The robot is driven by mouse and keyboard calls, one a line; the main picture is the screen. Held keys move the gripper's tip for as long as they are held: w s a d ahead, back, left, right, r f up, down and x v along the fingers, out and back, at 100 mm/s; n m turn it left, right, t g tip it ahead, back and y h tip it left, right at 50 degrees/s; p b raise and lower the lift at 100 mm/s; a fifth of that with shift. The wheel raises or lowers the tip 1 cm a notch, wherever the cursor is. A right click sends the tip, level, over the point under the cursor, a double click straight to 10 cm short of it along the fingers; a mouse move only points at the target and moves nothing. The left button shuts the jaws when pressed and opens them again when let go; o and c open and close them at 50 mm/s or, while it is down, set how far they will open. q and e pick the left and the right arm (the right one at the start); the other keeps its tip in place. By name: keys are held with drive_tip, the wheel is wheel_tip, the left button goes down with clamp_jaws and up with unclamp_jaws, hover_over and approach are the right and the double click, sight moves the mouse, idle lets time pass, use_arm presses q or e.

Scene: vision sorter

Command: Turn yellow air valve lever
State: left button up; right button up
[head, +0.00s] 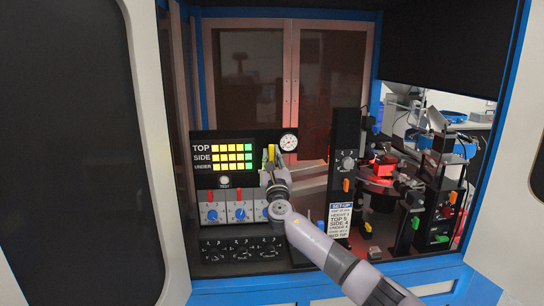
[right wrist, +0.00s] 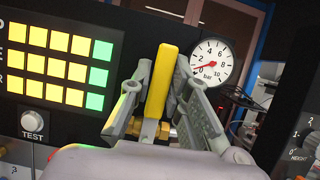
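The yellow air valve lever (head: 271,152) stands upright on the black panel, left of the round gauge. In the right wrist view the lever (right wrist: 164,75) is close up, with a brass fitting at its foot. My right gripper (head: 270,163) is at the lever. In the right wrist view its two grey fingers (right wrist: 163,85) stand apart, one on each side of the lever. I cannot tell whether either finger touches it. My left gripper is not in view.
A pressure gauge (right wrist: 210,62) sits right of the lever, its red needle low on the scale. A light display (head: 232,156) and a TEST button (right wrist: 32,122) are to the left. Blue knobs (head: 239,214) lie below. A black post (head: 345,135) and machinery stand at right.

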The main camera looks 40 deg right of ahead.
drive_tip(key=o, duration=0.4)
drive_tip(key=shift+r, duration=0.1)
drive_tip(key=shift+s, duration=0.1)
drive_tip(key=v, duration=1.1)
drive_tip(key=shift+s+a+f, duration=0.2)
drive_tip(key=shift+s+f, duration=0.05)
drive_tip(key=shift+s, duration=0.05)
